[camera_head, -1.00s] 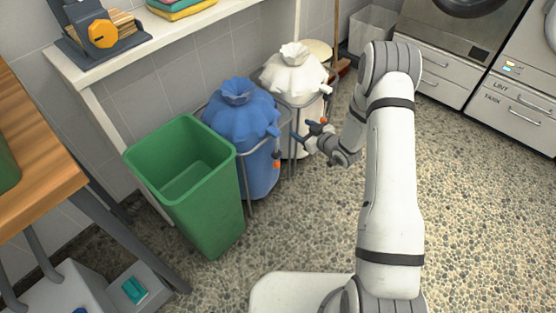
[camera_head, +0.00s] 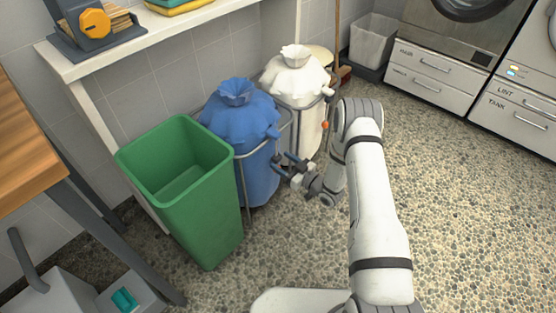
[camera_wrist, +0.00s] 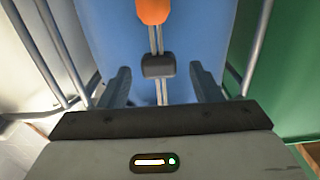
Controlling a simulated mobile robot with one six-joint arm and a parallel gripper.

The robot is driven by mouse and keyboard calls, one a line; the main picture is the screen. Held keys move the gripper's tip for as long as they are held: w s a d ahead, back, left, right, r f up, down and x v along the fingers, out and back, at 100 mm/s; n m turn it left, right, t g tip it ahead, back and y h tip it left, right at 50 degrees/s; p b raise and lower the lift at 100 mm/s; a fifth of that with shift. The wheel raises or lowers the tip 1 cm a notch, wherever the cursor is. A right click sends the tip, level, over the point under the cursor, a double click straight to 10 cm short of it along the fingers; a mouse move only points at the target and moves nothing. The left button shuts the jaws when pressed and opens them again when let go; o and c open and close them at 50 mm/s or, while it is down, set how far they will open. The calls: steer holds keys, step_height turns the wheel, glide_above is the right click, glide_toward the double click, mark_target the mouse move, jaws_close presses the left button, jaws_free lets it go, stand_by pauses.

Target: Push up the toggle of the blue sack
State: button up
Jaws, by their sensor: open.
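The blue sack (camera_head: 240,125) stands in a wire frame with its gathered neck on top. In the wrist view its blue side (camera_wrist: 110,35) fills the middle. A dark toggle (camera_wrist: 158,66) sits there on a double light cord, with an orange piece (camera_wrist: 152,10) further along the cord. My gripper (camera_head: 283,164) is at the sack's right front side. Its two fingers are open, one on each side of the toggle, with gaps showing; the toggle lies between the fingertips. In the head view my gripper hides the toggle and orange piece.
A green bin (camera_head: 205,215) stands left of the sack. A white sack (camera_head: 297,78) in its own frame is behind to the right. Grey frame rods (camera_wrist: 252,45) run close beside my fingers. The pebbled floor (camera_head: 460,210) to the right is clear.

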mark_target(280, 160)
steer(key=shift+b+x, duration=0.3)
steer(key=shift+x, duration=1.5)
steer(key=shift+c, duration=0.5)
